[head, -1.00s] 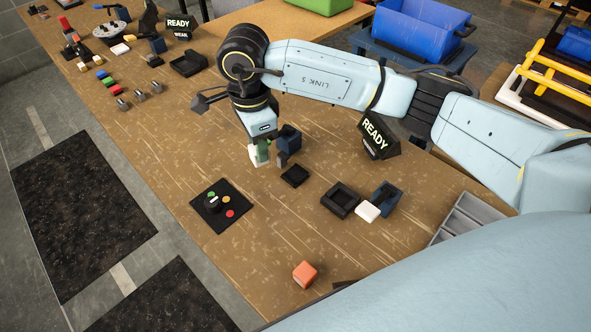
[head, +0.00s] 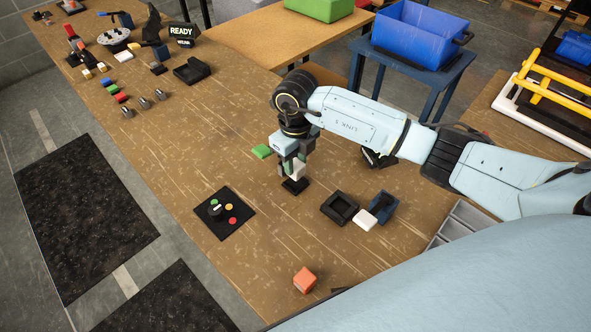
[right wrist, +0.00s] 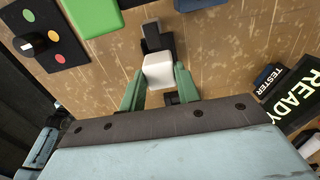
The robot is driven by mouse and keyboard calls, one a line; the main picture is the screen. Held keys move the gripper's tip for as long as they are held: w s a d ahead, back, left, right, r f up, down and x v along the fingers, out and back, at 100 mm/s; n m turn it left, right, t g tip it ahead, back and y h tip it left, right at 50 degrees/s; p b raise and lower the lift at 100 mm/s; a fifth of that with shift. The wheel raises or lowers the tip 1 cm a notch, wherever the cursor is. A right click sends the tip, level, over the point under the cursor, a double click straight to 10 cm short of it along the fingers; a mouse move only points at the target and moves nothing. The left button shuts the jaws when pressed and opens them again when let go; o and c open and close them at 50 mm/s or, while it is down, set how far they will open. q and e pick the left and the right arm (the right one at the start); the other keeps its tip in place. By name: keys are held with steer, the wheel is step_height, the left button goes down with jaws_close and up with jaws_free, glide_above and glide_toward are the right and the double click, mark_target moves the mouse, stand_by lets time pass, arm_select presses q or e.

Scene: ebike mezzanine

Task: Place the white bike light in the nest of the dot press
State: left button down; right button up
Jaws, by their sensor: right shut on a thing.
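My right gripper (head: 292,168) is shut on the white bike light (head: 298,169), above a small black square (head: 294,187) on the wooden bench. In the right wrist view the light (right wrist: 158,71) sits between the two green-sided fingers. A dark block with an upright part (right wrist: 150,32) shows just beyond it. This may be the dot press, but its nest cannot be made out with certainty. In the head view the gripper covers what stands behind the light. Whether the light touches the black square cannot be told. My left gripper is not in view.
A green flat piece (head: 262,151) lies left of the gripper. A black panel with coloured buttons (head: 225,212) is nearer the front edge. A black tray (head: 339,207), a white piece (head: 364,220) and a blue fixture (head: 383,206) stand to the right. An orange cube (head: 304,280) lies in front.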

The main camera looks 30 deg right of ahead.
mark_target(295, 164)
steer(key=shift+f, duration=1.95)
steer(key=shift+f, duration=0.15)
steer(key=o, duration=1)
step_height(295, 164, up, 12)
steer(key=shift+r, duration=0.2)
